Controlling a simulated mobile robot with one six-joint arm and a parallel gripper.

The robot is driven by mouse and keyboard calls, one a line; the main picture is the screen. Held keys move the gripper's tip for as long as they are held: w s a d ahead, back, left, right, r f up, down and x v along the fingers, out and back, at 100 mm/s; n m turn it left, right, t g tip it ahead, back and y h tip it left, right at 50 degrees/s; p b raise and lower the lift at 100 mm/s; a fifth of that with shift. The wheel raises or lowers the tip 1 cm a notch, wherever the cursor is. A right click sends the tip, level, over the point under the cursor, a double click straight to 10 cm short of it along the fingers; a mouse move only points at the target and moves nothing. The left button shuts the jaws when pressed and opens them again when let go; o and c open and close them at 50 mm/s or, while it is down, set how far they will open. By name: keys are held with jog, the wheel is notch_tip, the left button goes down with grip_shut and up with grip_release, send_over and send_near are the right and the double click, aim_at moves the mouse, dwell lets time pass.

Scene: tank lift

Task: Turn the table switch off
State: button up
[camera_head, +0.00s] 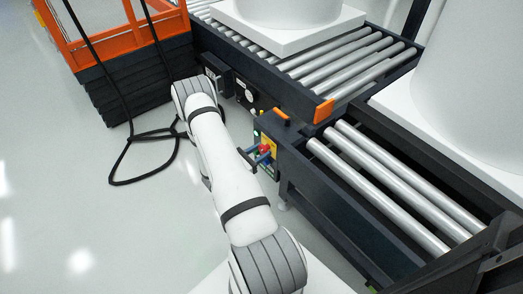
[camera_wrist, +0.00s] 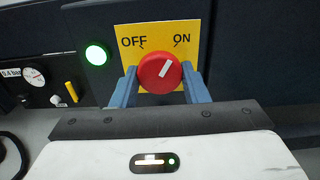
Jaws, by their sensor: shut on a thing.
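The table switch is a round red knob (camera_wrist: 160,73) on a yellow plate (camera_wrist: 158,34) marked OFF on the left and ON on the right. Its white mark points up and right, toward ON. A green lamp (camera_wrist: 96,55) beside the plate is lit. My gripper (camera_wrist: 160,76) has its blue fingers on both sides of the knob and is shut on it. In the head view, the knob (camera_head: 265,148) shows small at the end of the roller table, with my gripper (camera_head: 262,153) at it. My arm hides part of that area.
A gauge (camera_wrist: 34,76) and a yellow lever (camera_wrist: 71,92) sit left of the switch. Roller tables (camera_head: 383,190) carry large white tanks (camera_head: 285,10) on the right. An orange-railed lift (camera_head: 125,43) stands at back left. A black cable (camera_head: 143,178) loops on the floor.

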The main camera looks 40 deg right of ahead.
jog(key=n+p, duration=0.1)
jog(key=n, duration=0.6)
jog(key=shift+s+a+p, duration=0.1)
jog(key=shift+s+p, duration=0.05)
jog(key=shift+p, duration=0.15)
jog(key=n, duration=0.4)
jog(key=shift+n+p, duration=0.4)
jog(key=shift+s+n, duration=0.1)
jog(key=shift+n, duration=1.6)
jog(key=o, duration=1)
jog(key=shift+r, duration=0.1)
jog(key=a, duration=0.2)
jog(key=a+p, duration=0.1)
jog(key=a, duration=0.2)
jog(key=w+a+p, duration=0.1)
jog(key=a, duration=0.1)
jog(key=shift+a, duration=0.35)
